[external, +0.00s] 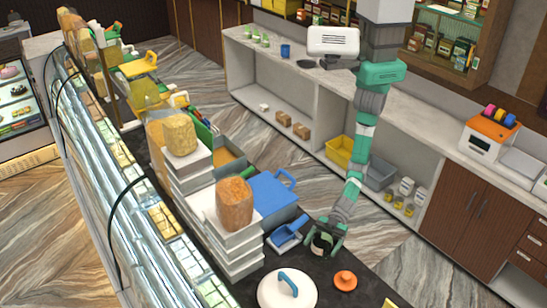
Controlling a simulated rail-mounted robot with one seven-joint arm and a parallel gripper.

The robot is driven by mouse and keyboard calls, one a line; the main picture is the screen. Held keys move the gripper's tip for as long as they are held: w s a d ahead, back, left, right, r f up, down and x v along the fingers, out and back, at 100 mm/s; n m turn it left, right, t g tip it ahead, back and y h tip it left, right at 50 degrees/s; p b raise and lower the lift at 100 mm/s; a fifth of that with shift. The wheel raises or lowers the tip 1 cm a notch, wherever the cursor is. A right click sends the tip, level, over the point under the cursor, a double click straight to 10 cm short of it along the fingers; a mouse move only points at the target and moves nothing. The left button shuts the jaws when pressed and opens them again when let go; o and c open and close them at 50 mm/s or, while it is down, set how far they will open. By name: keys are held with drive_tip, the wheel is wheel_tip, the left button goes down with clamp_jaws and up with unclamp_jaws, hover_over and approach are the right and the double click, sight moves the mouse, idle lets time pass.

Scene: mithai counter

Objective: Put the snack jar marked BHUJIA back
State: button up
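My gripper (322,240) reaches down to the dark counter (372,283) at the lower middle of the external view. I cannot read any label on this container. No jar marked BHUJIA can be made out in this view.
A white round lid with a blue handle (287,289) and an orange knobbed piece (346,280) lie near my gripper. A shelved back counter (302,100) runs behind my arm.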

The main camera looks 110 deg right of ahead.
drive_tip(key=shift+s+d+r, duration=0.1)
drive_tip(key=shift+r, duration=0.05)
drive_tip(key=b+v, duration=0.1)
drive_tip(key=v, duration=1)
drive_tip(key=shift+s+d+b, duration=0.25)
drive_tip(key=shift+d+b, duration=0.05)
drive_tip(key=shift+b, duration=0.05)
